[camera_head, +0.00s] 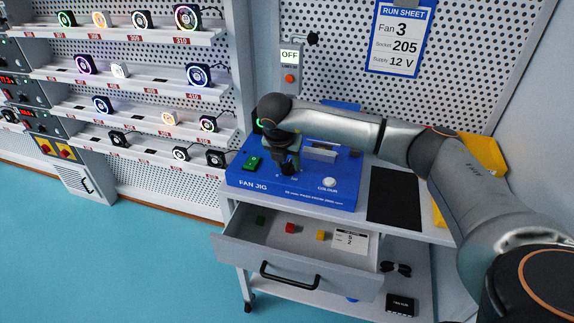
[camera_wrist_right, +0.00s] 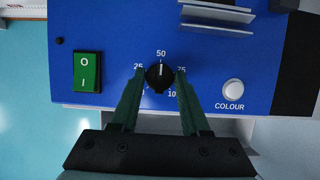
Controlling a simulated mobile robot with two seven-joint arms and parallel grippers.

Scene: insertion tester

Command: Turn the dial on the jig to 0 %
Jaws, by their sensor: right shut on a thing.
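The blue fan jig (camera_head: 300,195) stands on the bench top, and its face fills much of the right wrist view (camera_wrist_right: 210,60). The black dial (camera_wrist_right: 160,77) sits in the middle of the jig's front, with scale marks 25, 50 and 75 around it. Its white pointer line appears to point up at 50. My right gripper (camera_wrist_right: 160,84) has its green fingers on either side of the dial and is shut on it. In the head view the right gripper (camera_head: 287,166) reaches down onto the jig and mostly hides the dial. My left gripper is not in view.
A green rocker switch (camera_wrist_right: 87,72) is left of the dial, and a white COLOUR button (camera_wrist_right: 232,89) is right of it. An open drawer (camera_head: 292,275) with several small parts is below. A run sheet (camera_head: 400,38) hangs behind. Shelves of fans (camera_head: 130,85) stand left.

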